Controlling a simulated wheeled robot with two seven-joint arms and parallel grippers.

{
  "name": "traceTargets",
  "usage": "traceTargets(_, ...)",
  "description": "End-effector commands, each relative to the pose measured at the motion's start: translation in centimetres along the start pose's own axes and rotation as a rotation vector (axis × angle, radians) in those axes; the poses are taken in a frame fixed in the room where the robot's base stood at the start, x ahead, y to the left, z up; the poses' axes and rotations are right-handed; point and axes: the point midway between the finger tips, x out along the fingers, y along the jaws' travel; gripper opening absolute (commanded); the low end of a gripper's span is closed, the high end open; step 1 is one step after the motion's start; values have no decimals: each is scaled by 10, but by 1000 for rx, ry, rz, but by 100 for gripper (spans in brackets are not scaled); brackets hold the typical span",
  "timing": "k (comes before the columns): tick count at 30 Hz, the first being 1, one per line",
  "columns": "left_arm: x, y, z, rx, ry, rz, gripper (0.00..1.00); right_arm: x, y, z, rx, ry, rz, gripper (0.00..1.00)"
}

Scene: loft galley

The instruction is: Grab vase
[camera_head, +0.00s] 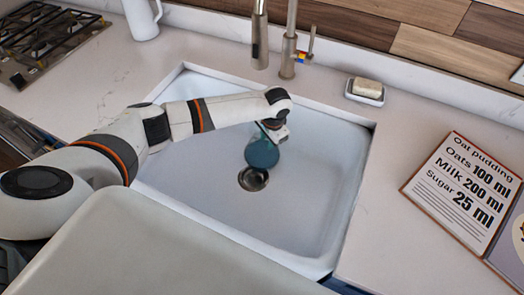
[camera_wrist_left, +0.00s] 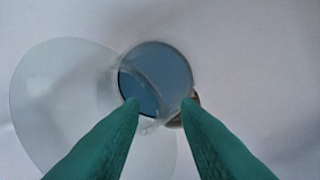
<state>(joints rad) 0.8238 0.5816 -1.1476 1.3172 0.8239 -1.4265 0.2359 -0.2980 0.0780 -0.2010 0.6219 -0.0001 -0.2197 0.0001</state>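A rounded blue-teal thing, which looks like the vase (camera_head: 262,154), is in the white sink just above the drain. In the left wrist view it shows as a blue disc (camera_wrist_left: 160,62) with a clear, glass-like outline around it, spreading to the left. My left gripper (camera_head: 268,134) is over the sink, directly above the vase and pointing down. Its two green fingers (camera_wrist_left: 161,103) are apart, with their tips over the lower edge of the blue disc. I cannot tell whether they touch the vase. My right gripper is not in view.
The sink (camera_head: 310,205) has raised walls, and its right side is empty. A faucet (camera_head: 288,55) stands behind it. A soap dish (camera_head: 365,91) is at the back right, a recipe board (camera_head: 465,190) at the right. A white jug (camera_head: 141,18) and a gas hob (camera_head: 42,40) are at upper left.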

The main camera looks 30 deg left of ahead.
Motion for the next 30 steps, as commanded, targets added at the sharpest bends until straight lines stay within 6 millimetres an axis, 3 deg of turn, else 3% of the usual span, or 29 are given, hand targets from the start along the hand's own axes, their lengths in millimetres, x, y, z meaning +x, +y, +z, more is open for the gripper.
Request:
traceTargets(4,0,0,0,0,0,0,29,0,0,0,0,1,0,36)
traceTargets(10,0,0,0,0,0,0,0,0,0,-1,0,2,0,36)
traceTargets(30,0,1,0,-1,1,2,0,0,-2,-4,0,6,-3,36)
